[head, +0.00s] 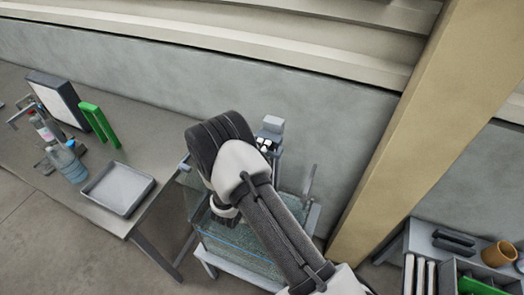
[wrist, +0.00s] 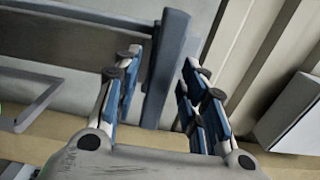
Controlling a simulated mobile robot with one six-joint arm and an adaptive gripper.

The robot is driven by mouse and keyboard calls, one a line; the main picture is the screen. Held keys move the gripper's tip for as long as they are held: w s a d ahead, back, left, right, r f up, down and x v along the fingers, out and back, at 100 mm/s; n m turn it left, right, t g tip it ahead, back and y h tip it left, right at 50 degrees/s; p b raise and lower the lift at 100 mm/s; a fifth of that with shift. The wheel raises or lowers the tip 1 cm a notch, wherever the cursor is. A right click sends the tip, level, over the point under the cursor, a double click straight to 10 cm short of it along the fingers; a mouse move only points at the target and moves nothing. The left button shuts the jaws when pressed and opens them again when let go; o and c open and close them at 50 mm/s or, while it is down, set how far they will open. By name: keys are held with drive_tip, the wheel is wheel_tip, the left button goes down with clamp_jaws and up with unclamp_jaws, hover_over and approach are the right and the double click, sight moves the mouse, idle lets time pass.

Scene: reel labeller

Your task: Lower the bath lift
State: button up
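The bath (head: 236,250) is a clear-walled tank of bluish liquid on a pale stand, partly hidden behind my arm in the head view. A grey upright part with a block on top (head: 272,126) rises at its back, and a grey lever-like piece (head: 308,182) stands at its right; I cannot tell which belongs to the lift. In the wrist view my gripper (wrist: 160,72) is open, its blue-padded fingers apart. A blue-grey bar (wrist: 166,65) shows between the fingers, with no clear contact. My arm hides most of the gripper in the head view.
A table (head: 150,150) at left holds a grey tray (head: 118,188), a blue bottle (head: 68,165), green uprights (head: 98,122) and a framed panel (head: 58,98). A tan post (head: 430,110) stands right of the bath. A bench (head: 415,240) with an orange pot (head: 498,253) is at lower right.

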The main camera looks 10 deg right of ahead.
drive_tip(key=shift+w+d, duration=0.1)
drive_tip(key=shift+w, duration=0.05)
drive_tip(key=shift+c, duration=0.2)
clamp_jaws()
idle(0.6)
